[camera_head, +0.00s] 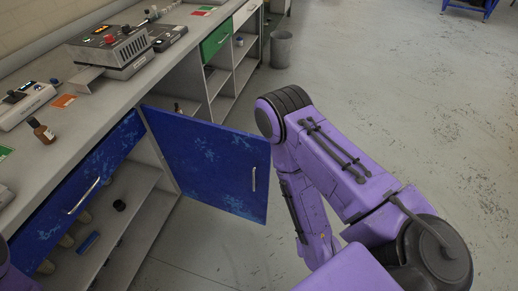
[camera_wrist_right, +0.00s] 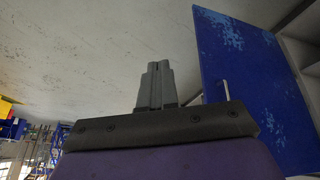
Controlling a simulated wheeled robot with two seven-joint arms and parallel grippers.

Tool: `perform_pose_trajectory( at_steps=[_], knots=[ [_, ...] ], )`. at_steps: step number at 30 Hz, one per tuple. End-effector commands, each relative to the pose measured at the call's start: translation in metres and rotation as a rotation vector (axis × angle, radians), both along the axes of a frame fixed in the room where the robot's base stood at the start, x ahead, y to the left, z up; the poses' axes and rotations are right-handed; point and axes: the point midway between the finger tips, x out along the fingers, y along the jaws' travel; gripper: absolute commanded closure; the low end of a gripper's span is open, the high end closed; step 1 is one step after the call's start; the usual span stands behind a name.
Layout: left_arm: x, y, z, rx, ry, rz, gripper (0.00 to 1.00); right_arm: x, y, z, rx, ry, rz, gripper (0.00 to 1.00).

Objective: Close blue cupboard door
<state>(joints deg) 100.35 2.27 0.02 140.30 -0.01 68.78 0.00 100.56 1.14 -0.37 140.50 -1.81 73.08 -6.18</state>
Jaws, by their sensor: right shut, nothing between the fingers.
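The blue cupboard door (camera_head: 210,160) stands open, swung out from the bench front over the floor. Its upright metal handle (camera_head: 253,180) is near the free edge. In the right wrist view the door (camera_wrist_right: 250,80) fills the right side, with its handle (camera_wrist_right: 226,90) low on its left edge. My right gripper (camera_wrist_right: 154,70) is shut and empty, its fingers together, to the left of the door in that view with a visible gap in the picture. In the head view my right arm hides this gripper. My left gripper is not in view.
The open cupboard has shelves (camera_head: 145,180) with small items. A second blue front (camera_head: 80,185) with a handle is at left. The worktop (camera_head: 75,120) holds devices and a brown bottle (camera_head: 42,131). A grey bin (camera_head: 281,48) stands behind; the floor at right is clear.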

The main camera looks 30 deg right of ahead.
Motion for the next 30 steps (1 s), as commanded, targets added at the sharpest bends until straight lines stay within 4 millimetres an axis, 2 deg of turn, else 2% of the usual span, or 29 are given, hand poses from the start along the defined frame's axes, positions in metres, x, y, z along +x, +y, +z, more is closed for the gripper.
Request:
perform_pose_trajectory(
  at_steps=[1,5,6,9,12,15,19,26,30],
  knots=[
    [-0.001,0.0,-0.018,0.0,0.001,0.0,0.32,0.012,-0.002,-0.012,-0.048,-0.036,0.105,1.0],
    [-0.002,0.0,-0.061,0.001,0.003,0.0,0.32,0.057,-0.003,-0.017,-0.32,-0.199,0.548,1.0],
    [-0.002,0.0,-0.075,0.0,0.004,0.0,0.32,0.071,-0.001,-0.014,-0.439,-0.253,0.689,1.0],
    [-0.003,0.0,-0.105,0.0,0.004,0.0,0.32,0.098,0.005,0.0,-0.766,-0.36,0.959,1.0],
    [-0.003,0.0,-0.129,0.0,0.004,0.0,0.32,0.117,0.01,0.016,-1.079,-0.411,1.113,1.0],
    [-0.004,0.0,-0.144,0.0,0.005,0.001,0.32,0.131,0.011,0.028,-1.317,-0.413,1.178,1.0],
    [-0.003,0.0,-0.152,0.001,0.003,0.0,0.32,0.138,0.011,0.039,-1.485,-0.388,1.197,1.0],
    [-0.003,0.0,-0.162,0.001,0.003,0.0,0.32,0.155,0.01,0.042,-1.535,-0.383,1.204,1.0],
    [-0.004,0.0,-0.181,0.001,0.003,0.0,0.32,0.179,0.005,0.038,-1.535,-0.381,1.196,1.0]
  ],
)
